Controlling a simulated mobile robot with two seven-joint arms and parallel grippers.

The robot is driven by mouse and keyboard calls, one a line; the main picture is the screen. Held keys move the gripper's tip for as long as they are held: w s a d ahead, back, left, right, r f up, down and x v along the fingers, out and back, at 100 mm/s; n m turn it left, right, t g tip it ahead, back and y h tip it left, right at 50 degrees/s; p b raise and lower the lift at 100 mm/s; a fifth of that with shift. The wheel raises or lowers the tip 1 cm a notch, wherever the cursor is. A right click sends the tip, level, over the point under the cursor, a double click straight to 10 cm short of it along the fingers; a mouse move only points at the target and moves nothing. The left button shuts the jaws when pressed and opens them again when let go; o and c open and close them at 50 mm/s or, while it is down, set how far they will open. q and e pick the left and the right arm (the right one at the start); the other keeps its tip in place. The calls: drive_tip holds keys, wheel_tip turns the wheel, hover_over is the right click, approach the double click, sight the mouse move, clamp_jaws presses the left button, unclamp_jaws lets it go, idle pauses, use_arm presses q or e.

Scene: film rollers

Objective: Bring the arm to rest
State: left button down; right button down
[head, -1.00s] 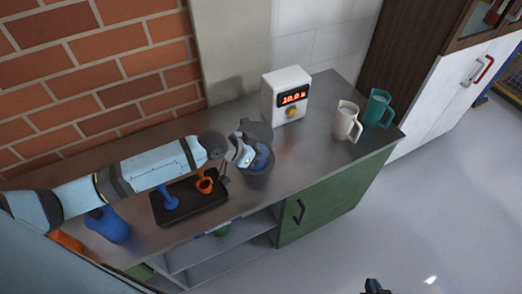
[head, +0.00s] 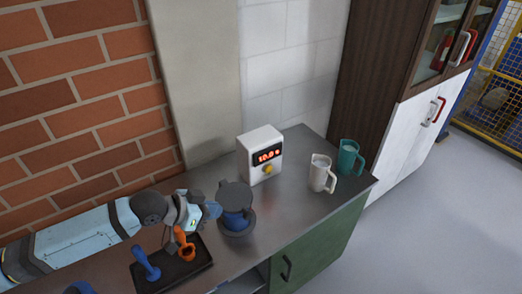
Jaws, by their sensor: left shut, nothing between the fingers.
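My left arm comes in from the left over the metal counter (head: 290,215). My left gripper (head: 212,211) is shut and empty, beside a dark grey round container with a blue part inside and a raised lid (head: 236,208). I cannot tell whether the fingertips touch it. Below the gripper, a black tray (head: 190,271) holds an orange funnel-like piece (head: 184,246) and a blue piece (head: 146,264). My right gripper does not show.
A white timer box (head: 260,155) with a red display stands against the wall. A white jug (head: 320,174) and a teal jug (head: 349,158) stand at the counter's right end. A blue bottle (head: 79,288) is partly cut off at the lower left. Open floor lies right.

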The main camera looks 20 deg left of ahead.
use_arm(q)
drive_tip(key=s+d+f+n+t+y, duration=0.1)
drive_tip(key=s+f+n+y, duration=0.1)
drive_tip(key=s+f, duration=0.6)
drive_tip(key=s+d+f+n+t+y, duration=0.2)
drive_tip(key=s+f, duration=0.5)
drive_tip(key=f, duration=0.2)
drive_tip(key=shift+s+d+f+n+y, duration=0.3)
drive_tip(key=shift+s+f, duration=0.1)
